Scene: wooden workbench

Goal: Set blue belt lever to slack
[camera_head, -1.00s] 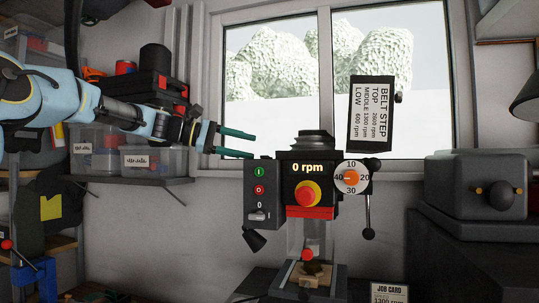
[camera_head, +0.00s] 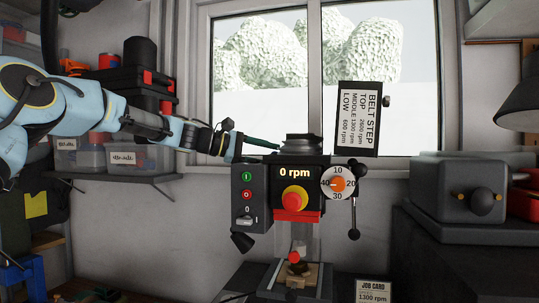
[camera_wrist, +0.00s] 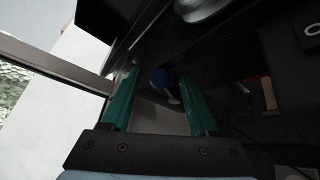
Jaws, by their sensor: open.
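The blue belt lever knob (camera_wrist: 157,77) shows in the wrist view, on the dark side of the drill press. It lies between the tips of my two green fingers, a little beyond them, with a short pale stem at its lower right. My gripper (camera_wrist: 155,80) is open, its fingers apart on either side of the knob and not clearly touching it. In the head view my gripper (camera_head: 262,145) reaches from the left to the top left of the drill press (camera_head: 298,172), near the stepped pulley (camera_head: 299,143). The lever is hidden in the head view.
The control box (camera_head: 246,196) with green and red buttons is just below my gripper. A belt step sign (camera_head: 359,118) hangs open at the upper right. The display (camera_head: 295,172) reads 0 rpm. A job card (camera_head: 373,291) shows 1300 rpm. A shelf with boxes (camera_head: 136,158) is at left.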

